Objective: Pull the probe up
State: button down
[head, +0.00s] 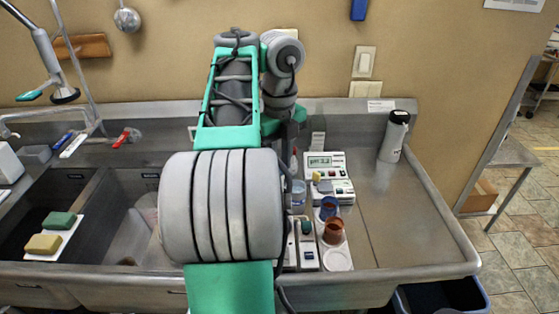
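A white pH meter (325,163) stands on the right drainboard, and its display seems to read pH 3.2. To the left of its base, a bluish clear vessel (298,191) shows partly behind my arm. I cannot make out the probe; it may be hidden by my arm or too small to tell. My gripper (289,150) points down close to the left of the meter, above the bluish vessel's area. Only a dark part of it shows, and my arm covers the rest. I cannot see its fingertips or whether they hold anything.
A blue cup (328,207) and a brown cup (334,231) stand in front of the meter, near a white round dish (337,260). A dark-capped bottle (394,137) stands at the back right. Bare drainboard (405,215) lies right of the cups. Sponges (58,221) lie left.

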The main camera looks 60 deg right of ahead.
jog(key=shift+r, duration=0.25)
jog(key=c, duration=1.6)
grip_release()
jog(key=shift+r, duration=0.1)
jog(key=o, duration=0.4)
jog(key=shift+o, duration=0.2)
notch_tip(320, 180, up, 8)
jog(key=p, duration=0.7)
jog(key=shift+f, duration=0.2)
